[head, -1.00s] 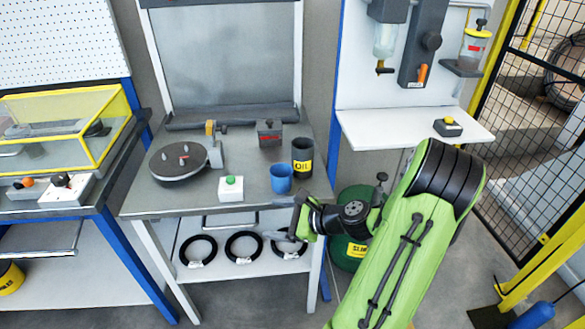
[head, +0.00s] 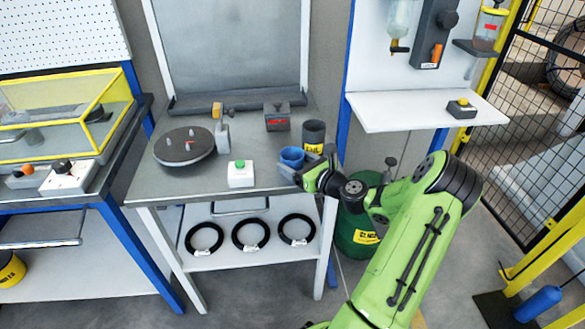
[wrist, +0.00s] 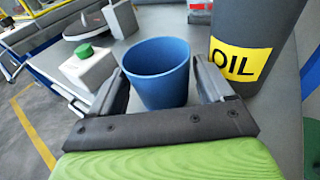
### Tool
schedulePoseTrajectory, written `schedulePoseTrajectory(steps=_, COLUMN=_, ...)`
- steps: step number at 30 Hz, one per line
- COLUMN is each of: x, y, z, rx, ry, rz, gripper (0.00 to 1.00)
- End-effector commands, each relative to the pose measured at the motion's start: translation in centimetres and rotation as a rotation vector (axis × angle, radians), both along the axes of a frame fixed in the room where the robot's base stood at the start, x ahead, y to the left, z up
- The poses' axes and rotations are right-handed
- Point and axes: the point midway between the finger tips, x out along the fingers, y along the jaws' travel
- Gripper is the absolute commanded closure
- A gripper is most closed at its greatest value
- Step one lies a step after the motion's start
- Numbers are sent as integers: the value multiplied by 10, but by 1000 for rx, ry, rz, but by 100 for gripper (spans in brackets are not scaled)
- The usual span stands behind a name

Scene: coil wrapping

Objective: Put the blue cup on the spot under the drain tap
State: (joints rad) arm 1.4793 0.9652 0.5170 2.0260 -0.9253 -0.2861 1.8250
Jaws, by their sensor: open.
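The blue cup (head: 291,156) stands upright on the grey bench near its right front corner. In the wrist view the cup (wrist: 158,75) is between the two open fingers of my gripper (wrist: 163,88), with a small gap showing on each side. In the head view my gripper (head: 300,172) is low at the bench's front edge and hides part of the cup. The drain tap (head: 399,49) hangs under a clear vessel (head: 401,16) on the white wall panel at the right. The white shelf (head: 405,110) below it is bare under the tap.
The dark oil can (head: 314,135) stands close beside the cup; its yellow label (wrist: 235,62) shows in the wrist view. A white box with a green button (head: 240,174) stands left of the cup.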

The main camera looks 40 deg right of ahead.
Motion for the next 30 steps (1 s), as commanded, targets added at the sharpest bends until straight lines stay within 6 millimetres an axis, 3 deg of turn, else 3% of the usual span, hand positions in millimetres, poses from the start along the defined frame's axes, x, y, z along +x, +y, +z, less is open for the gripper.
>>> schedulePoseTrajectory(steps=3, x=16, y=0, z=-5, rx=-1, ry=0, rz=2, gripper=20)
schedulePoseTrajectory(steps=10, x=18, y=0, z=-3, rx=1, ry=1, rz=1, gripper=20)
schedulePoseTrajectory(steps=18, x=18, y=0, z=-4, rx=0, ry=1, rz=1, gripper=61)
schedulePoseTrajectory(steps=19, x=18, y=0, z=-4, rx=0, ry=1, rz=1, gripper=63)
schedulePoseTrajectory(steps=26, x=18, y=0, z=0, rx=-1, ry=1, rz=1, gripper=63)
schedulePoseTrajectory(steps=30, x=18, y=0, z=20, rx=-3, ry=0, rz=0, gripper=63)
